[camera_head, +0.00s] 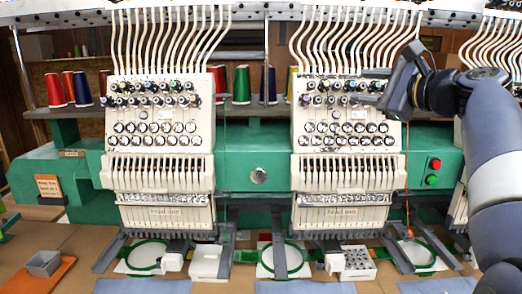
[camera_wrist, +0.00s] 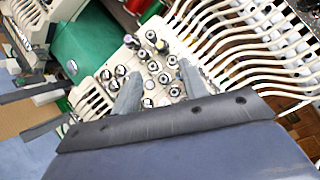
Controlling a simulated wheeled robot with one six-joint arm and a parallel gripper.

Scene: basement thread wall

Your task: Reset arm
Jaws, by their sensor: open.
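My arm comes in from the right in the head view. My gripper (camera_head: 366,88) is raised in front of the upper right part of the right embroidery head (camera_head: 348,145), near its tension knobs. In the wrist view my gripper (camera_wrist: 157,85) shows two grey fingers spread apart with nothing held between them. The knobs (camera_wrist: 150,68) lie behind the fingers. I cannot tell whether a finger touches the head.
Another cream head (camera_head: 160,150) stands to the left. White thread tubes (camera_head: 345,35) run above. Green hoops (camera_head: 284,259) lie below. A grey box (camera_head: 43,263) sits on an orange mat (camera_head: 38,280). Red and green buttons (camera_head: 433,171) are near my arm.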

